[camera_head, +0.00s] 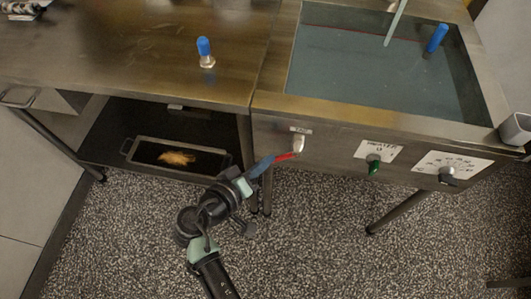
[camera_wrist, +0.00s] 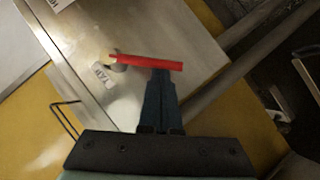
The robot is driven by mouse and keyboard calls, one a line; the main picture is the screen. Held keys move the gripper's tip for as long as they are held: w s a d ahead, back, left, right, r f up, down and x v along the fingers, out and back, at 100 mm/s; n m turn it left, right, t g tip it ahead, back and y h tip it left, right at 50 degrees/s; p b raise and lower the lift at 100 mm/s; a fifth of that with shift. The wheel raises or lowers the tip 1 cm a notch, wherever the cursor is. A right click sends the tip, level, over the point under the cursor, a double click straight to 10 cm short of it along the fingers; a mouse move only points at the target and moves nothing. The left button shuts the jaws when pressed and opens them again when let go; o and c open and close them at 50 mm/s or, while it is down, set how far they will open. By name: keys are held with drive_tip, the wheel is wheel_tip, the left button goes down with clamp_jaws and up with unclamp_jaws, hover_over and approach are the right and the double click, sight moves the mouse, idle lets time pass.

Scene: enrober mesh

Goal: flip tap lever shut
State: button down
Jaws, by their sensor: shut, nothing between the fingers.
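The tap's red lever (camera_head: 284,157) sticks out from a pale metal tap body (camera_head: 298,144) on the steel front panel, under a small label. My gripper (camera_head: 272,160) is at the lever's left end in the head view. In the wrist view its blue fingers (camera_wrist: 161,74) are shut and empty, with their tips right at the lever's right part. I cannot tell whether they touch it. The fingertips partly hide the lever's end in the head view.
A green-handled knob (camera_head: 374,165) and a dark knob (camera_head: 447,176) sit on labelled panel spots to the right. Above is a water-filled basin (camera_head: 275,104). A tray (camera_head: 182,154) rests on the shelf at left. Steel legs (camera_head: 398,211) stand below the panel.

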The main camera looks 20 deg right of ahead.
drive_tip(key=d+f+n+h+b, duration=0.1)
drive_tip(key=b, duration=0.1)
drive_tip(key=s+d+f+n+h+b, duration=0.1)
drive_tip(key=n+h, duration=0.1)
drive_tip(key=s+d+f+n+h+b, duration=0.1)
drive_tip(key=f+n+b, duration=0.1)
drive_tip(key=shift+d+b, duration=0.1)
drive_tip(key=shift+b, duration=0.2)
drive_tip(key=shift+s+d, duration=0.1)
drive_tip(key=shift+s, duration=0.05)
idle(0.6)
drive_tip(key=shift+f, duration=0.1)
